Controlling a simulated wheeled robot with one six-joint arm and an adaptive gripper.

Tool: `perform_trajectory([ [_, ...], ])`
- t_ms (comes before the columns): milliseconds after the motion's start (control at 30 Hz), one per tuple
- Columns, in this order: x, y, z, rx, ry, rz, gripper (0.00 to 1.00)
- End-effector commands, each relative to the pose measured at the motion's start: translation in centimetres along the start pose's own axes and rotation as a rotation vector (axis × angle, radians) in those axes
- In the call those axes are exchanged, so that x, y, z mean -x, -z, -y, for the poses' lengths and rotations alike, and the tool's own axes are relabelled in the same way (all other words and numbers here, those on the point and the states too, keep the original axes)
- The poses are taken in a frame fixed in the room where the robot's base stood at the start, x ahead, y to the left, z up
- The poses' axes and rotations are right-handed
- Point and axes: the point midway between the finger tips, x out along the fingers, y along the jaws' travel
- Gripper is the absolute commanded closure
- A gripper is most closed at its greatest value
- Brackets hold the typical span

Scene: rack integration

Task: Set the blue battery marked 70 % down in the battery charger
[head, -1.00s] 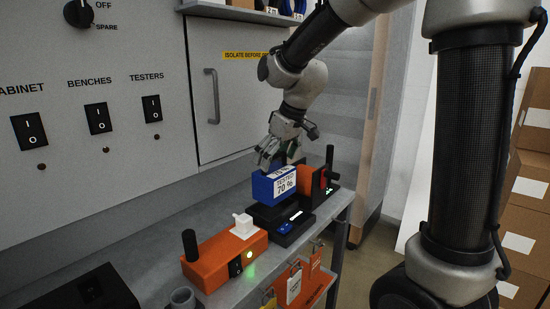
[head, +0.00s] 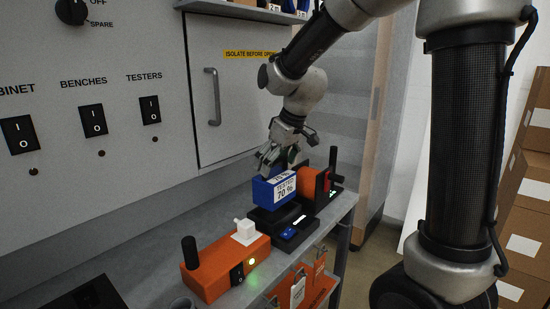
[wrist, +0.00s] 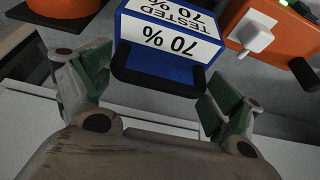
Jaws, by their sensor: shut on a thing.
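The blue battery (head: 274,191) has a white label reading "TESTED 70 %". It stands upright directly over a black dock (head: 268,217), which looks like the battery charger. I cannot tell whether it touches the dock or hangs just above it. My gripper (head: 280,164) is at the battery's top, shut on it. In the wrist view the blue battery (wrist: 158,66) shows its label upside down, with a dark handle edge toward my gripper (wrist: 152,98). One finger is on each side. The battery's underside is hidden.
An orange unit with a black post (head: 318,185) stands close behind the dock. An orange box (head: 217,269) with a white plug, black post and green light stands in front. A grey cabinet wall (head: 150,60) borders the bench.

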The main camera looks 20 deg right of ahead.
Motion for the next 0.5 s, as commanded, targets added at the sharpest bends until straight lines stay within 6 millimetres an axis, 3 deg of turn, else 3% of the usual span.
perform_trajectory([
  [500, -3.7, -1.4, 0.0, 0.0, -0.001, -0.002, 0.57],
])
